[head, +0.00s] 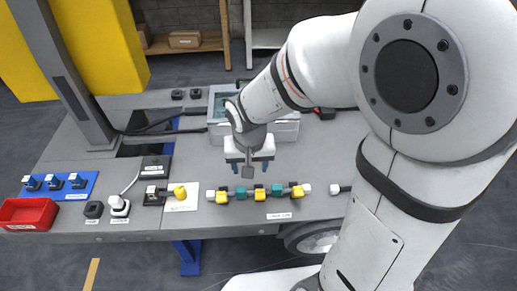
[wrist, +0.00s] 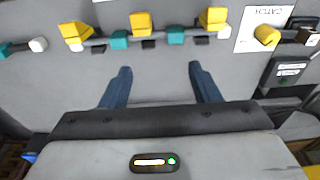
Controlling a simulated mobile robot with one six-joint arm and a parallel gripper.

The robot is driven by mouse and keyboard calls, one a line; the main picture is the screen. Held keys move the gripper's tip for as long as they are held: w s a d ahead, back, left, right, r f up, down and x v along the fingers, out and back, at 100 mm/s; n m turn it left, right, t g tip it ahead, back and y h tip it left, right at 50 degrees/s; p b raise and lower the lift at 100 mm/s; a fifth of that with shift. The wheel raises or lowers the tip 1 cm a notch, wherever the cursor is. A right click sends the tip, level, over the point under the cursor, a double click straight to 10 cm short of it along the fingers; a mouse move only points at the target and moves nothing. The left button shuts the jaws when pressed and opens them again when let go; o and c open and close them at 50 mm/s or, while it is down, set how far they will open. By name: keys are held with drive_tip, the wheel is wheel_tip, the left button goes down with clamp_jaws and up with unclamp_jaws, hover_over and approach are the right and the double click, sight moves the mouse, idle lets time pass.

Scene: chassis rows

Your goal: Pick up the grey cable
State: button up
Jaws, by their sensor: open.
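The grey cable (head: 250,192) appears as a short, straight grey line with white ends near the bench's front edge. It runs through a row of yellow clips (head: 260,197) and teal clips (head: 277,190), which hide parts of it. In the wrist view the grey cable (wrist: 96,42) crosses the upper part of the picture. My gripper (head: 250,168) is above the bench, a little behind the clip row. In the wrist view my gripper (wrist: 160,68) has its two blue fingers wide apart with nothing between them, and the clip row lies beyond the fingertips.
A yellow knob on a "CATCH" plate (head: 190,204) stands left of the clips. A red bin (head: 28,213) and a blue strip (head: 60,186) are at far left. A grey box (head: 283,130) stands behind my gripper. Another white-ended piece (head: 335,189) is partly hidden by my arm.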

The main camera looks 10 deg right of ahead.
drive_tip(key=b, duration=0.2)
approach(241, 189)
drive_tip(key=f, duration=0.6)
drive_tip(key=w+f, duration=0.1)
drive_tip(key=f, duration=0.1)
drive_tip(key=shift+f+b, duration=0.3)
drive_tip(key=shift+b, duration=0.05)
drive_tip(key=shift+c, duration=0.2)
drive_tip(key=c, duration=1.1)
drive_tip(key=shift+r, duration=0.1)
